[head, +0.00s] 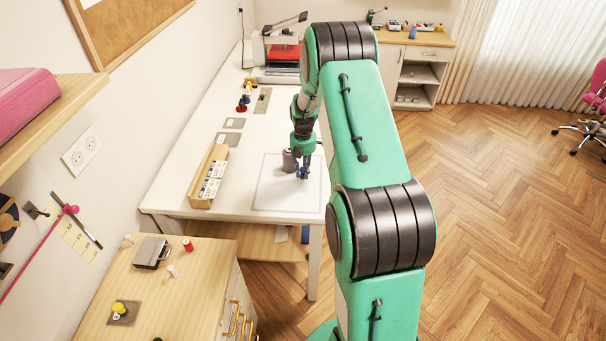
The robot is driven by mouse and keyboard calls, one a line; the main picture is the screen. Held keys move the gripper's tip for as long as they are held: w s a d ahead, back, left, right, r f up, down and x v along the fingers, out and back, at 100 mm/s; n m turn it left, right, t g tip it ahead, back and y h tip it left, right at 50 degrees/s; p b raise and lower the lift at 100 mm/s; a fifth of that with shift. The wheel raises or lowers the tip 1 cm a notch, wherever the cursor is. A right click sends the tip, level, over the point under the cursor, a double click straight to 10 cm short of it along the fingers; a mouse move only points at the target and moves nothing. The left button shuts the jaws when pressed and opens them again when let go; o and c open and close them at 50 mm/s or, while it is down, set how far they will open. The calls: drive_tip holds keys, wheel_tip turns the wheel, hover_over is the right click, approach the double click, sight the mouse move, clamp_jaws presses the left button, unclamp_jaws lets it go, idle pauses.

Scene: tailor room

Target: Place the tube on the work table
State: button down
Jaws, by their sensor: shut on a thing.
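The work table (185,160) is the long white table along the left wall. My gripper (301,172) points down over its near right part, above a pale square mat (268,196). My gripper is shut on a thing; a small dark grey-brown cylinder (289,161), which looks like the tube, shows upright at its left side. The fingers are small and partly hidden by my arm. I cannot tell whether the tube's lower end touches the table or hangs just above it.
A wooden box (208,178) with small packets stands left of the mat. Grey pads (228,138), small coloured items (243,103) and a machine with a red part (284,55) stand farther back. A wooden drawer cabinet (205,260) is in front. The table's left front corner is clear.

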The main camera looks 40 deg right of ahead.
sight(303, 168)
drive_tip(key=shift+f, duration=0.55)
drive_tip(key=shift+f, duration=0.2)
drive_tip(key=c, duration=1.6)
unclamp_jaws()
drive_tip(key=shift+o, duration=0.2)
drive_tip(key=shift+r, duration=0.15)
wheel_tip(303, 168, up, 12)
drive_tip(key=shift+r+p, duration=0.1)
drive_tip(key=shift+p, duration=0.4)
